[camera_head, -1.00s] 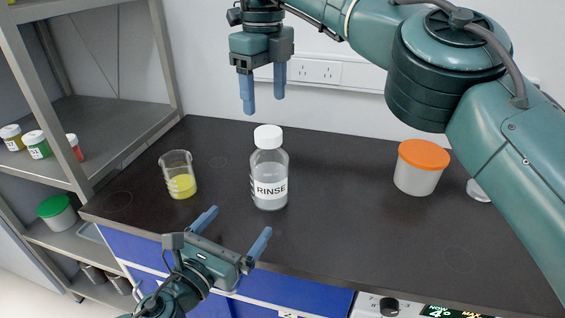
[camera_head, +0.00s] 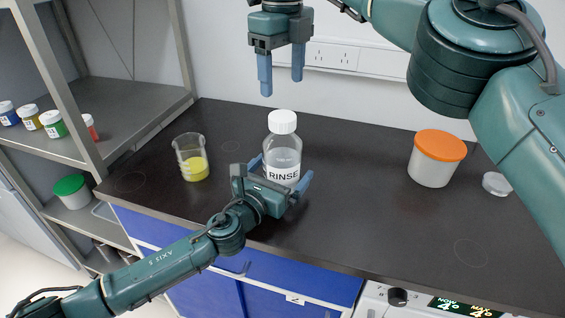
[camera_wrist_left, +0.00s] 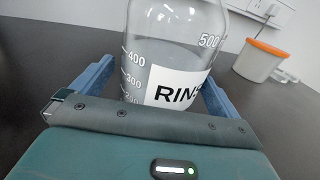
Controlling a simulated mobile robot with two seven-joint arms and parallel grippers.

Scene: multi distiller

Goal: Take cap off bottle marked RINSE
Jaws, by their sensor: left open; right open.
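The clear bottle marked RINSE (camera_head: 284,152) stands upright on the dark bench with its white cap (camera_head: 282,122) on. My left gripper (camera_head: 279,170) is open with its fingers on either side of the bottle's body. In the left wrist view the bottle (camera_wrist_left: 176,50) stands between the two blue fingers, its label partly cut off by the right finger; I cannot tell whether they touch it. My right gripper (camera_head: 281,86) is open and empty, pointing down above and behind the cap, clear of it.
A beaker with yellow liquid (camera_head: 190,158) stands left of the bottle. A shelf (camera_head: 130,120) with small jars stands at the far left. The bench between bottle and tub is clear.

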